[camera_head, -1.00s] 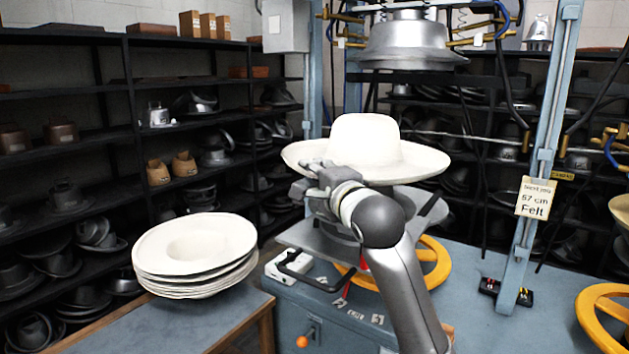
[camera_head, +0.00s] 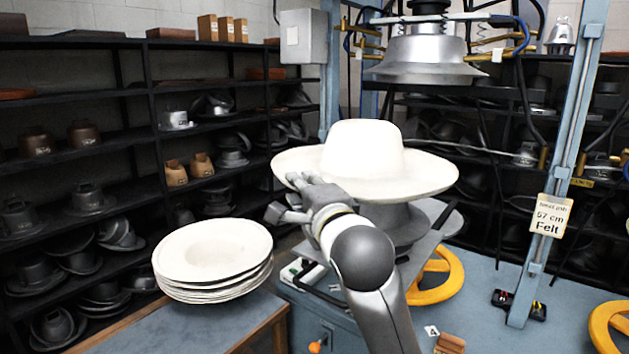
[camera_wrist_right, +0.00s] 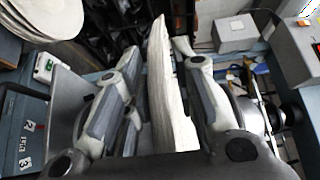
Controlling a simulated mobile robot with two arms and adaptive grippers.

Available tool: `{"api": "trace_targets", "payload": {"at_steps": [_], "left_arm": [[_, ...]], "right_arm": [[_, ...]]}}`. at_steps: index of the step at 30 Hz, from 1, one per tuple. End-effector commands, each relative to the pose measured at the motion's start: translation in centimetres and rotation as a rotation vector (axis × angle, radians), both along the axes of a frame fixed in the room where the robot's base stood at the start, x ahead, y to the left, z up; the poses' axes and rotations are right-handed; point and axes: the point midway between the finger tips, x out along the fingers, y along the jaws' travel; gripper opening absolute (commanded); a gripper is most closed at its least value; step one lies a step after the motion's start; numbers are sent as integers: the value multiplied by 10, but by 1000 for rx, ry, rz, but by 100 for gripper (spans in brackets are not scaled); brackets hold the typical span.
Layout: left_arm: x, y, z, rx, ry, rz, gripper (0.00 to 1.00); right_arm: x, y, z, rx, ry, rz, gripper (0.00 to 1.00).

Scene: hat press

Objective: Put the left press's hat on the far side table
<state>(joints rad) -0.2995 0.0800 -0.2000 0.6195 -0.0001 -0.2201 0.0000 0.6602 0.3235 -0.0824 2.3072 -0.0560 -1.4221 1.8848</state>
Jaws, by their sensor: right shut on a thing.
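The cream felt hat (camera_head: 362,152) is upright, crown up, over the lower block (camera_head: 400,222) of the left press. Part of the block shows beneath the brim, and the hat sits somewhat to its left. My right gripper (camera_head: 303,190) is shut on the near left part of the brim. The right wrist view shows the brim (camera_wrist_right: 170,95) edge-on between the two fingers (camera_wrist_right: 160,62). The upper press head (camera_head: 427,55) hangs raised above the hat. A blue-topped side table (camera_head: 180,325) is at the lower left. My left gripper is not in view.
A stack of cream hat blanks (camera_head: 213,255) covers much of the side table. Dark shelves (camera_head: 150,110) stand behind. A blue press post (camera_head: 560,170) with a felt sign (camera_head: 550,215) is at the right. A yellow handwheel (camera_head: 440,275) is below the hat.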

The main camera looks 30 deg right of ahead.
Motion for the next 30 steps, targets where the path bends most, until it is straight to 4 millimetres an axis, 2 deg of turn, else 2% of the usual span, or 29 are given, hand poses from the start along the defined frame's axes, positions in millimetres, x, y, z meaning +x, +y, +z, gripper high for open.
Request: {"api": "trace_targets", "payload": {"at_steps": [13, 30], "left_arm": [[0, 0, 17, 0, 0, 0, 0], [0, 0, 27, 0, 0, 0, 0]], "right_arm": [[-21, 51, 7, 2, -1, 4, 0], [-46, 115, 12, 1, 0, 4, 0]]}}
